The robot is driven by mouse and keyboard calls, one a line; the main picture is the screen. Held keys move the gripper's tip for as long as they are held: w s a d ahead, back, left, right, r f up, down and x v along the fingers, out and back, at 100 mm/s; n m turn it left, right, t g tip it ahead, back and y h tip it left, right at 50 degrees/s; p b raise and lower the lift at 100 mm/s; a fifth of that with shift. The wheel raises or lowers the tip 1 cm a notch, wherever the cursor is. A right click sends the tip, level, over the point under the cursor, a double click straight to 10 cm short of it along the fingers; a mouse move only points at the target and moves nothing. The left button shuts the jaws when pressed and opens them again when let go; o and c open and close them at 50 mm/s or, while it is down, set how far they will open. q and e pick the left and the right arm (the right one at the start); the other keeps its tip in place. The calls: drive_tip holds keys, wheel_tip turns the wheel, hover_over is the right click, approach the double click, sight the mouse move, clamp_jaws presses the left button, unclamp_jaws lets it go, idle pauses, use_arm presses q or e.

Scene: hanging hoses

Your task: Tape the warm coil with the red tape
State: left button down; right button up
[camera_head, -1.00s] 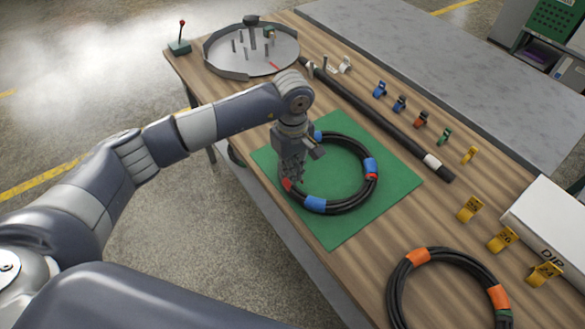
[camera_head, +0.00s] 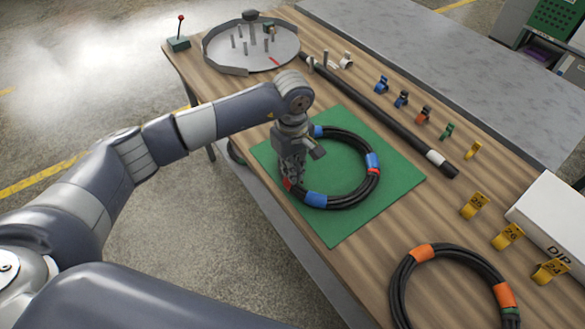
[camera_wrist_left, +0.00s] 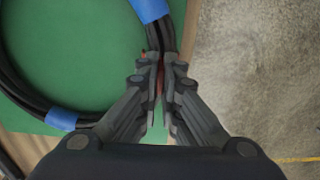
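A black hose coil (camera_head: 345,199) lies on a green mat (camera_head: 392,208). It carries blue bands (camera_head: 316,200) and a blue band with red beside it (camera_head: 373,163) on its right side. My left gripper (camera_head: 290,183) points down at the coil's left side, with a bit of red showing at its fingertips. In the left wrist view the fingers (camera_wrist_left: 163,68) are close together on either side of the coil, with a narrow red piece (camera_wrist_left: 159,78) between them. The fingers hide most of this red piece. My right gripper is not in view.
A second coil with orange bands (camera_head: 421,252) lies at the near right. Small coloured clips (camera_head: 423,115), yellow numbered tags (camera_head: 474,206), a white box (camera_head: 556,216) and a black bar (camera_head: 385,117) lie right of the mat. A round tray with pegs (camera_head: 225,68) stands at the back.

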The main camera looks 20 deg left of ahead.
use_arm(q)
drive_tip(key=shift+f+b, duration=0.6)
idle(0.5)
drive_tip(key=c, duration=1.7)
unclamp_jaws()
wheel_tip(320, 180, up, 12)
